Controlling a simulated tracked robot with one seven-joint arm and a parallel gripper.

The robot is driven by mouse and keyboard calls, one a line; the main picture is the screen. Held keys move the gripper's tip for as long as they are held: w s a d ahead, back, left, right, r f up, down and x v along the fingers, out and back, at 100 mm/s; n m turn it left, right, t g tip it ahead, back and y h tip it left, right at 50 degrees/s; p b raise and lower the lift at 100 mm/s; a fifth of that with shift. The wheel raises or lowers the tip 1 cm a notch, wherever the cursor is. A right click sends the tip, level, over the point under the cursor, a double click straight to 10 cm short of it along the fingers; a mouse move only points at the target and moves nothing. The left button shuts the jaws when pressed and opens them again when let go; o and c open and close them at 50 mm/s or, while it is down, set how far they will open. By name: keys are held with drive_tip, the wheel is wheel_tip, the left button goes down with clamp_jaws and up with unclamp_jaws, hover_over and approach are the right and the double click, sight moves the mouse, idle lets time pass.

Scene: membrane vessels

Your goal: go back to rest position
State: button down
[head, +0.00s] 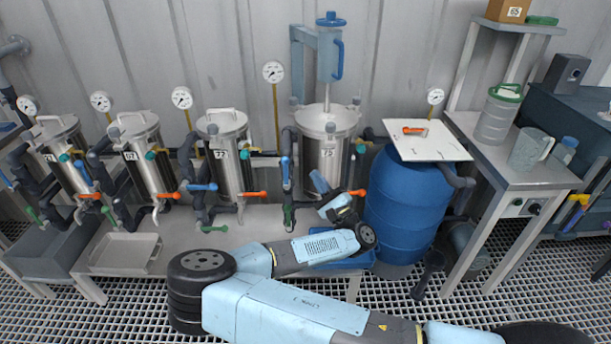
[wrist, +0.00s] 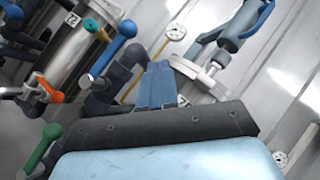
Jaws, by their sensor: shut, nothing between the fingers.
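My gripper (head: 318,181) is in front of the steel vessel marked 75 (head: 326,150), close to its pipes and valves. Its blue fingers (wrist: 158,84) show together in the wrist view, pointing up toward the wall, with nothing held. My light-blue arm reaches from the lower right to the left and folds back to the right over the low bench. I cannot tell from these views whether the gripper touches the pipework.
Steel vessels with gauges stand left along the wall. Blue-handled (wrist: 113,50) and orange-handled (wrist: 51,90) valves are close left in the wrist view. A blue drum (head: 404,210) with a white board (head: 428,141) stands right, beside a steel table (head: 520,172). Grating floor lies in front.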

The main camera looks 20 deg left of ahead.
drive_tip(key=s+d, duration=0.3)
drive_tip(key=d, duration=0.3)
drive_tip(key=w+d+r+m+t+h, duration=0.2)
drive_tip(key=d+r+m+t+h, duration=0.35)
drive_tip(key=d+m+h, duration=0.75)
drive_tip(key=w+d+r+m+t+h, duration=0.2)
drive_tip(key=d+r+m+t+h, duration=0.4)
drive_tip(key=m+h, duration=0.8)
drive_tip(key=s+d+r+m+g+h, duration=0.2)
drive_tip(key=s+d+m+g+h, duration=0.3)
drive_tip(key=d+m+g, duration=0.55)
drive_tip(key=s+d+r+m+g+h, duration=0.25)
drive_tip(key=d+m+g+h, duration=0.5)
drive_tip(key=g, duration=0.65)
drive_tip(key=s+d+r+m+g+y, duration=0.1)
drive_tip(key=s+d+m+g+y, duration=0.1)
drive_tip(key=s+m+y, duration=0.3)
drive_tip(key=s+d+m+g+y, duration=0.2)
drive_tip(key=s+g+y, duration=0.1)
drive_tip(key=s+y, duration=0.35)
drive_tip(key=s+a+r+m+t+y, duration=0.2)
drive_tip(key=s+a+r+t+y, duration=0.2)
drive_tip(key=r, duration=0.3)
drive_tip(key=s+a+r+m+t+y, duration=0.3)
drive_tip(key=a+r+t+y, duration=0.1)
drive_tip(key=r, duration=0.3)
drive_tip(key=shift+s+m+t+y, duration=0.35)
drive_tip(key=shift+t+y, duration=0.15)
drive_tip(key=shift+y, duration=0.1)
